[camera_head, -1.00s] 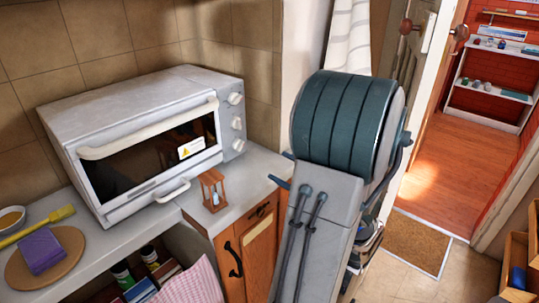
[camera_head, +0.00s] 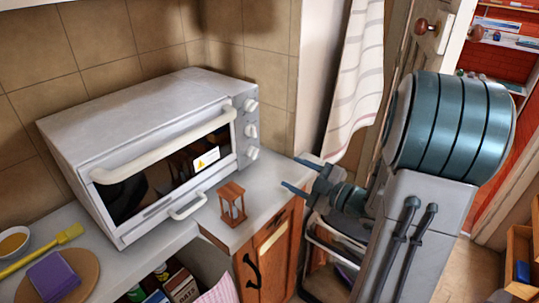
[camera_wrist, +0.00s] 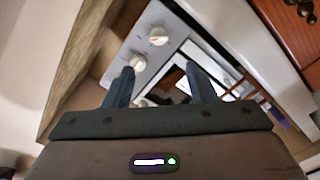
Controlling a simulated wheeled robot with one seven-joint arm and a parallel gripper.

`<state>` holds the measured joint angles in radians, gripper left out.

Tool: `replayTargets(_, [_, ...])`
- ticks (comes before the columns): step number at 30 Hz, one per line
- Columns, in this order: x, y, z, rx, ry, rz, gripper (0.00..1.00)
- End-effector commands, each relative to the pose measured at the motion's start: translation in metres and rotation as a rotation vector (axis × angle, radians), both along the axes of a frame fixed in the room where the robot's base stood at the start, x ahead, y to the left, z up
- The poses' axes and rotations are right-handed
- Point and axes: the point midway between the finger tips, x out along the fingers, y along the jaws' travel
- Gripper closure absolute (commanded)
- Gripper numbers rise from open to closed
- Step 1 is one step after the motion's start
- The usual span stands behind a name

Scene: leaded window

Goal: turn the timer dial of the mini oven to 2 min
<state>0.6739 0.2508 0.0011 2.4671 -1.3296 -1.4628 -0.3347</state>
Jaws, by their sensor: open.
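The mini oven (camera_head: 135,112) stands on the counter, white with a dark glass door and a long handle. Its right front panel carries a column of white knobs: top (camera_head: 250,105), middle (camera_head: 250,131) and bottom (camera_head: 252,153). No dial label is legible, so I cannot tell which is the timer or its setting. My gripper (camera_head: 300,174) is open and empty, right of the knobs and apart from them, its blue fingers pointing left. In the wrist view, two knobs (camera_wrist: 158,36) (camera_wrist: 137,62) show beyond and near the fingertips (camera_wrist: 160,75).
A small wooden hourglass (camera_head: 232,203) stands on the counter before the oven, near my fingers. A purple sponge (camera_head: 54,275) on a round board, a yellow utensil (camera_head: 42,249) and a bowl (camera_head: 12,242) are at left. A striped cloth (camera_head: 357,75) hangs behind my arm.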

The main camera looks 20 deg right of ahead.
Motion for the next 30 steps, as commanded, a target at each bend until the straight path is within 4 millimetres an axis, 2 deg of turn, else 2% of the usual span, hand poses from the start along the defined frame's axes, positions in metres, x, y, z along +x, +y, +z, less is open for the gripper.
replayTargets(9, [0.054,0.038,0.001,0.001,0.0,-0.001,0.49])
replayTargets(15, [0.082,0.057,0.001,0.001,0.001,-0.004,0.49])
replayTargets(21, [0.096,0.067,0.0,0.0,0.0,-0.006,0.49])
replayTargets(30, [0.098,0.069,0.0,0.0,0.0,-0.006,0.49])
